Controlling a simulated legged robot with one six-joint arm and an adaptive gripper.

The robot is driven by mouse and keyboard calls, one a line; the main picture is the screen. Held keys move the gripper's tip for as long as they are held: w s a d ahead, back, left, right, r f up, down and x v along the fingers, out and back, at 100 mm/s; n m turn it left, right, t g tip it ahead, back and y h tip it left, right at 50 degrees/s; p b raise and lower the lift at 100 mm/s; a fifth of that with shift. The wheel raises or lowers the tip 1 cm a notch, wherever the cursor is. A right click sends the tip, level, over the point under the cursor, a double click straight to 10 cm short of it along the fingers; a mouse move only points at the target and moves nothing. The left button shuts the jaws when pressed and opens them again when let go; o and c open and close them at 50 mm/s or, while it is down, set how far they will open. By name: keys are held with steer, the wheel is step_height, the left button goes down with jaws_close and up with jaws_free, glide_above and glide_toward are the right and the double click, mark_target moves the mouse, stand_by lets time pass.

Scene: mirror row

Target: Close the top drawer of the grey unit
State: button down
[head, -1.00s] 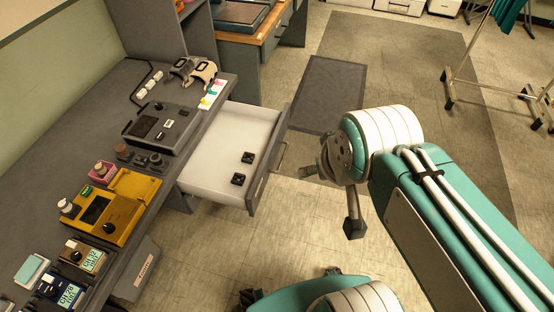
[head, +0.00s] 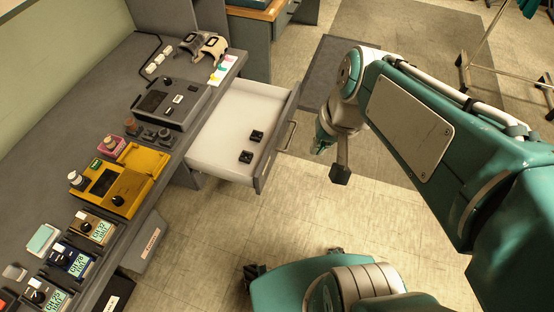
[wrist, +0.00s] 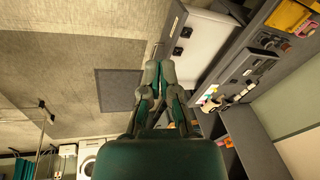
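The top drawer (head: 225,128) of the grey unit (head: 187,178) is pulled well out under the desk. Its white inside holds two small black items (head: 251,146) near the front, and its grey front panel carries a bar handle (head: 290,136). My gripper (head: 321,148) is to the right of the handle, apart from it, above the floor. In the wrist view the fingers of my gripper (wrist: 159,68) lie together and hold nothing. The open drawer (wrist: 194,45) shows there just right of the fingertips.
The desktop (head: 85,115) carries several devices, including a yellow unit (head: 128,185) and a grey one (head: 165,105). A dark mat (head: 322,80) lies on the floor beyond the drawer. A wheeled rail (head: 480,65) stands at the upper right. Floor in front of the drawer is clear.

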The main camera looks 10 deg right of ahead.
steer(key=w+d+f+m+g+y, duration=0.1)
steer(key=w+f+m+g+y, duration=0.1)
steer(key=w+f+m+y, duration=0.45)
steer(key=w+d+f+m+g+y, duration=0.1)
steer(key=w+f+m+y, duration=0.25)
steer(key=f, duration=0.65)
steer(key=m+t+y, duration=0.4)
steer(key=m+t, duration=0.6)
steer(key=m, duration=0.2)
glide_toward(270, 162)
steer(key=x, duration=0.8)
steer(key=shift+r, duration=0.15)
